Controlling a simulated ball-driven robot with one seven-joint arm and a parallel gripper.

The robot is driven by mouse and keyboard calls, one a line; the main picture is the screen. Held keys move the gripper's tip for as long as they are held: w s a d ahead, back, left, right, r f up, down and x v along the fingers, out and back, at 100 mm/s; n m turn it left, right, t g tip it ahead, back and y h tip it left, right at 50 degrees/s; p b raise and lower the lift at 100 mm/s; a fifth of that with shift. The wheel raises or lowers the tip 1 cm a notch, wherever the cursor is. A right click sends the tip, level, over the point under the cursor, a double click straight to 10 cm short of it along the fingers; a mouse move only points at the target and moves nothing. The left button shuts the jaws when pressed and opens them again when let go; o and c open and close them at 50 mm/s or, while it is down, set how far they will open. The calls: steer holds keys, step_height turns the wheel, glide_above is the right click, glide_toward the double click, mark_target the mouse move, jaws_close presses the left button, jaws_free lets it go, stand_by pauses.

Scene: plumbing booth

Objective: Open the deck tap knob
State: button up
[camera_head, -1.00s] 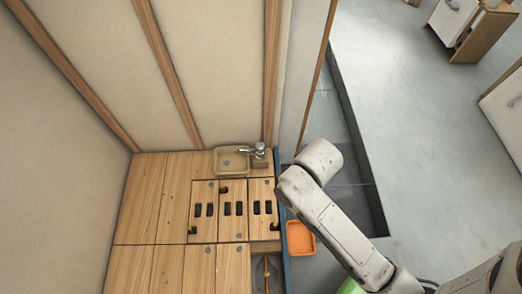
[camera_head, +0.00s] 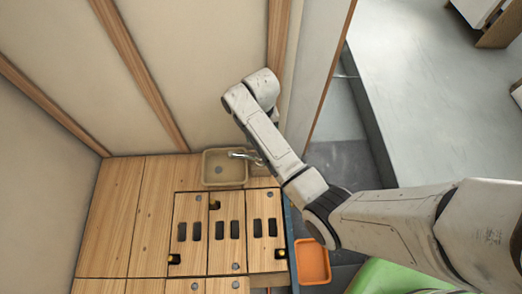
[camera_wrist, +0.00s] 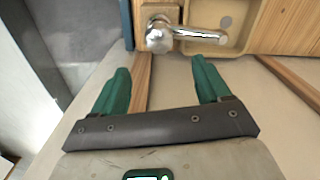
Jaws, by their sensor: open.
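The deck tap (camera_head: 240,155) stands at the right side of a small tan basin (camera_head: 226,181) by the back wall in the head view; my arm hides its knob there. In the wrist view the tap's round chrome knob (camera_wrist: 159,37) is at the top, with its spout (camera_wrist: 200,34) pointing right over the basin (camera_wrist: 238,30). My gripper (camera_wrist: 158,78) has two green fingers spread wide, with nothing between them. The knob lies beyond the fingertips, roughly in line with the gap, and looks apart from them. In the head view my gripper is not clearly seen.
The wooden deck (camera_head: 140,210) has panels with dark slots and small latches. An orange tray (camera_head: 312,261) lies right of the blue deck edge. A wall with wooden battens (camera_head: 140,65) stands close behind the basin. Grey floor lies at the right.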

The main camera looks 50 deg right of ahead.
step_height(320, 180, down, 10)
steer(key=b, duration=0.4)
steer(key=shift+s+f, duration=0.1)
steer(key=c, duration=1)
